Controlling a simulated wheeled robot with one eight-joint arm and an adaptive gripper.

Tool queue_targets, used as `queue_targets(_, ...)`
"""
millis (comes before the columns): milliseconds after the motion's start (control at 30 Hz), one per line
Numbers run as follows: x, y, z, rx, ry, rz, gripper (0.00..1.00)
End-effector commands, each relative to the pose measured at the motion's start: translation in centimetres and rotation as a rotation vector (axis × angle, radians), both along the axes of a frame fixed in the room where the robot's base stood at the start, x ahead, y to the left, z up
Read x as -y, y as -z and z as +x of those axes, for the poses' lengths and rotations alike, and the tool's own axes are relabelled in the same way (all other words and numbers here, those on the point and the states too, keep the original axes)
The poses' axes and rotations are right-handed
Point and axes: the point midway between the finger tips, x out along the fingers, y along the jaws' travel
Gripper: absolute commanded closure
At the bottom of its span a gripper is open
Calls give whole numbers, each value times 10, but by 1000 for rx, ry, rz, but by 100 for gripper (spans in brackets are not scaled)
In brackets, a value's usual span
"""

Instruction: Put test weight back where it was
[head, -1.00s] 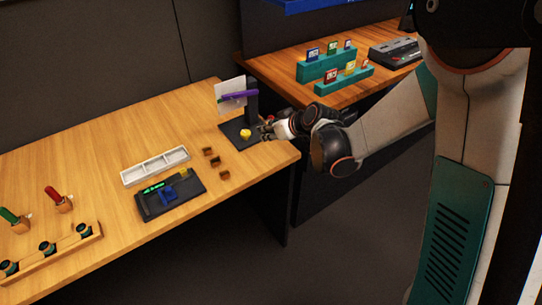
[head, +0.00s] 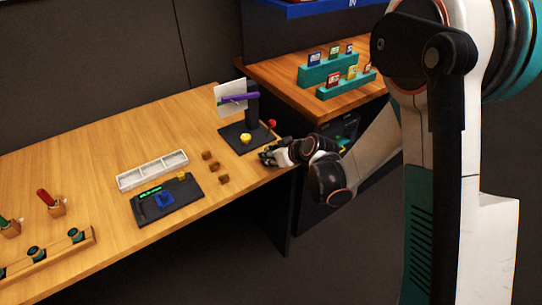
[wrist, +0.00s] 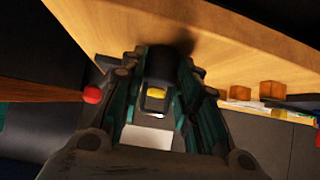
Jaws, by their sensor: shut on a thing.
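My gripper (head: 266,157) is at the right end of the wooden desk, in front of the black stand's base (head: 232,131). In the wrist view my gripper (wrist: 160,92) is shut on a dark, rounded thing (wrist: 160,62), which I take for the test weight. A yellow patch (wrist: 156,92) shows at its lower end in the picture; I cannot tell if it is part of it. A dark shadow lies on the wood close by. I cannot tell whether the weight touches the desk. In the head view my fingers hide it.
The stand has a purple bar (head: 240,98), white panel (head: 230,94), yellow piece (head: 246,138) and red knob (head: 272,123). Bare wood separates the blocks from my gripper.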

Motion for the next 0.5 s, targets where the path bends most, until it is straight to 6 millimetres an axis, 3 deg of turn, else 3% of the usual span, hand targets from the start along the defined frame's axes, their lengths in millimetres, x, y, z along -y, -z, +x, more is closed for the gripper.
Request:
queue_targets(100,0,3,0,0,0,0,95)
queue_targets(133,0,2,0,0,0,0,64)
queue_targets(200,0,2,0,0,0,0,51)
queue_targets(500,0,2,0,0,0,0,51)
